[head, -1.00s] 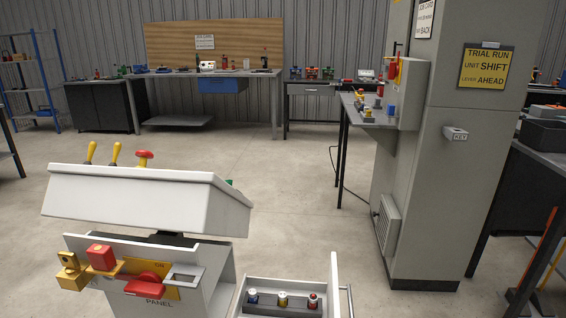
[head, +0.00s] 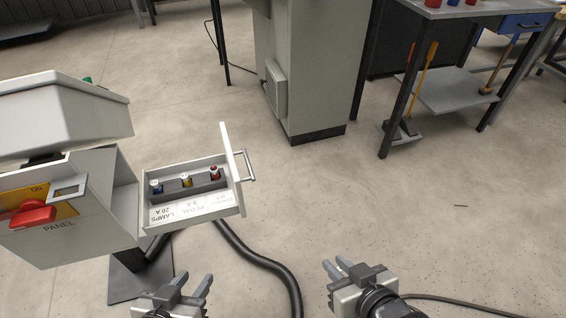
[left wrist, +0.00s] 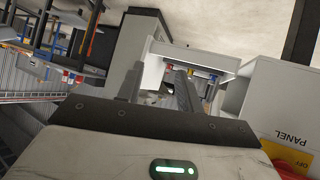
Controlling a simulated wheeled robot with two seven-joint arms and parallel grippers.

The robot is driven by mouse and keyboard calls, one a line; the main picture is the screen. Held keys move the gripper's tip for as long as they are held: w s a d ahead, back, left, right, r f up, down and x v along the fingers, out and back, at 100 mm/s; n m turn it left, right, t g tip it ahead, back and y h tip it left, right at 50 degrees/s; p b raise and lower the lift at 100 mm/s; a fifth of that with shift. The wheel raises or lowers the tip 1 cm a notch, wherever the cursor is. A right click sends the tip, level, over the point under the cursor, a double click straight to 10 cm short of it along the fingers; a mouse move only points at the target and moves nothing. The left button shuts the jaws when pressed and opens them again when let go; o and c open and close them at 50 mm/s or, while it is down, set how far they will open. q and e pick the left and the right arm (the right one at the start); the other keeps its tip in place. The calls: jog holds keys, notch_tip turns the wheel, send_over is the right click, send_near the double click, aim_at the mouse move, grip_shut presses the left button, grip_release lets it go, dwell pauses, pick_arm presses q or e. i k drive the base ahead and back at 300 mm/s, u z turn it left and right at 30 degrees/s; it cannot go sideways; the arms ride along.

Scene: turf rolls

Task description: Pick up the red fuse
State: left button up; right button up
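The red fuse (head: 214,172) stands in the dark holder strip of the open drawer (head: 240,208), at the right end of a row with a yellow fuse (head: 186,181) and a blue fuse (head: 156,187). My left gripper (head: 193,281) is open and empty, below and in front of the drawer in the head view, apart from the fuse. My right gripper (head: 336,265) is open and empty, right of the drawer.
The panel box (head: 70,238) with a red switch handle (head: 30,214) adjoins the drawer's left side. A white upright panel (head: 229,150) and a handle (head: 249,165) are at the drawer's right end. A black hose (head: 262,262) runs on the floor below. A grey cabinet (head: 310,75) stands behind.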

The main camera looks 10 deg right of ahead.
aim_at(215, 173)
jog(key=z, duration=1.4)
jog(key=i, duration=0.8)
jog(key=u, duration=2.25)
